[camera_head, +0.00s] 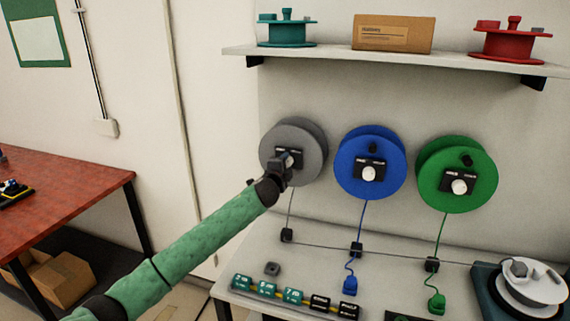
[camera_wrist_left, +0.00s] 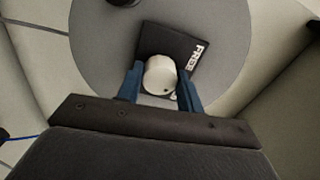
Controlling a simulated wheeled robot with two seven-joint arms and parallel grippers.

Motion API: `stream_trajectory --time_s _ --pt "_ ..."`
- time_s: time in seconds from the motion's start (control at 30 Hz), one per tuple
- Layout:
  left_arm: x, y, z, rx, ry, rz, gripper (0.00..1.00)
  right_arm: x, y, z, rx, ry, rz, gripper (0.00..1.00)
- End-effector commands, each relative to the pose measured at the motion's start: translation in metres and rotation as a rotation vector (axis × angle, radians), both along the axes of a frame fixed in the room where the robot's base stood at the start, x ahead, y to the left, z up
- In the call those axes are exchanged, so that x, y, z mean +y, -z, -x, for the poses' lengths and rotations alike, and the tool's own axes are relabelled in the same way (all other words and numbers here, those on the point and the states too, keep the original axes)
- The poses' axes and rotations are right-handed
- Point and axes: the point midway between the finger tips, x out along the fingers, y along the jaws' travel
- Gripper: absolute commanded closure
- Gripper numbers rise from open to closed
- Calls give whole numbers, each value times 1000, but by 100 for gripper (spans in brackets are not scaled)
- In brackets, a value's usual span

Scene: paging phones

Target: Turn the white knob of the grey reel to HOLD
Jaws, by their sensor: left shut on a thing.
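The grey reel (camera_head: 316,134) is mounted on the wall at the left of a row of reels. Its face also fills much of the left wrist view (camera_wrist_left: 222,28). A black plate (camera_wrist_left: 182,44) on it carries the word FREE at its right side in that view. The white knob (camera_wrist_left: 160,73) sits on this plate, with a small dark mark near its lower right edge. My left gripper (camera_head: 288,162) is at the plate, its blue fingers shut on the knob's two sides. It hides most of the knob in the head view. I cannot read HOLD. My right gripper is out of view.
A blue reel (camera_head: 369,139) and a green reel (camera_head: 457,150) hang to the right, each with its own white knob. A shelf (camera_head: 380,59) runs above. Below, the bench (camera_head: 300,257) holds labelled blocks (camera_head: 294,296) and a white reel (camera_head: 529,284).

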Motion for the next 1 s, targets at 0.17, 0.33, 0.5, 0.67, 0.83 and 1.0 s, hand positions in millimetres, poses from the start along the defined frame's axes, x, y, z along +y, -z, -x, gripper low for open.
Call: stream_trajectory --time_s 0.17,0.33,0.5,0.67,0.83,1.0 --pt "-1 0 0 -19 1 -62 86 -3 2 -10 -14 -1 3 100" --pt "-1 1 0 -28 1 -89 86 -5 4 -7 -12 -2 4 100" --pt "-1 1 0 -30 1 -96 86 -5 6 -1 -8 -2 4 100" --pt "-1 1 1 -30 1 -96 86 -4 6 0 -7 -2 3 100" --pt "-1 1 1 -30 1 -96 52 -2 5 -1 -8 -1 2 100" --pt "-1 1 0 -30 1 -95 42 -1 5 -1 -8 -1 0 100"
